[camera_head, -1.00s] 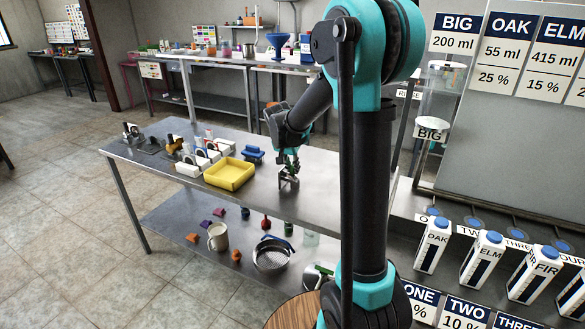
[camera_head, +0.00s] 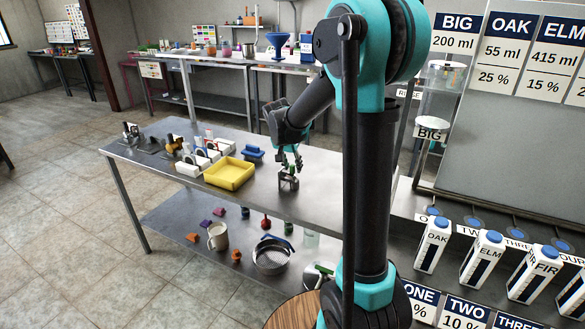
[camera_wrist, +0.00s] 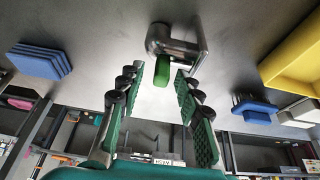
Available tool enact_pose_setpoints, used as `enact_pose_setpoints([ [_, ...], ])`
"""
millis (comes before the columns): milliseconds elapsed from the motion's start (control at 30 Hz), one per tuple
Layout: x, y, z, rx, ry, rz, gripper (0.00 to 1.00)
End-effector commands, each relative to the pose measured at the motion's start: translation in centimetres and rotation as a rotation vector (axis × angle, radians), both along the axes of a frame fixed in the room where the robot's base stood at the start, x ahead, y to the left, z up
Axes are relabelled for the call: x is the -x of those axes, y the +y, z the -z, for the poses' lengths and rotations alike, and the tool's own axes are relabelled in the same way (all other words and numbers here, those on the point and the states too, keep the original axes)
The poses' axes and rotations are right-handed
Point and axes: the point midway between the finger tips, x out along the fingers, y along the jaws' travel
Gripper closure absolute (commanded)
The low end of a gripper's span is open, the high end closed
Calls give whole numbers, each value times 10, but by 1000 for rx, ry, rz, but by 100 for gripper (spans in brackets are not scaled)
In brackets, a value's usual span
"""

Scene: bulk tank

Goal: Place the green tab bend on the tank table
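The green tab bend is a bent grey metal piece (camera_wrist: 180,46) with a green tab (camera_wrist: 163,76). In the head view the bend (camera_head: 288,183) rests on the steel table (camera_head: 312,185), right of the yellow tray. My gripper (camera_head: 291,166) is just above it and appears clear of it. In the wrist view my gripper (camera_wrist: 160,72) is open, its green-padded fingers apart on either side of the tab's line. The tab shows between the fingertips with gaps at both sides. Nothing is held.
A yellow tray (camera_head: 229,173) and a blue block (camera_head: 253,153) stand left of the bend. Bottles and white holders stand farther left. A lower shelf holds a mug (camera_head: 218,236) and a strainer (camera_head: 271,254). White cartons (camera_head: 431,245) stand at the right. Bare table lies around the bend.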

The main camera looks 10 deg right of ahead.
Motion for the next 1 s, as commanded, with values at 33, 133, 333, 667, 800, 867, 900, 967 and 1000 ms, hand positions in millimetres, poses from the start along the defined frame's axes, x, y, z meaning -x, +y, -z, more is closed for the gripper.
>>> enact_pose_setpoints([
  [33, 3, 2, -8, 0, 0, -1, 65],
  [133, 10, 7, -26, 0, 0, -2, 65],
  [333, 22, 16, -64, 0, 0, -1, 65],
  [667, 35, 23, -98, 0, 1, -4, 65],
  [800, 63, 10, -81, -5, 16, -64, 65],
  [867, 87, -1, -64, -9, 28, -121, 65],
  [900, 107, -8, -50, -13, 35, -168, 65],
  [967, 139, -18, -28, -17, 43, -245, 65],
  [1000, 161, -24, -13, -19, 46, -297, 65],
])
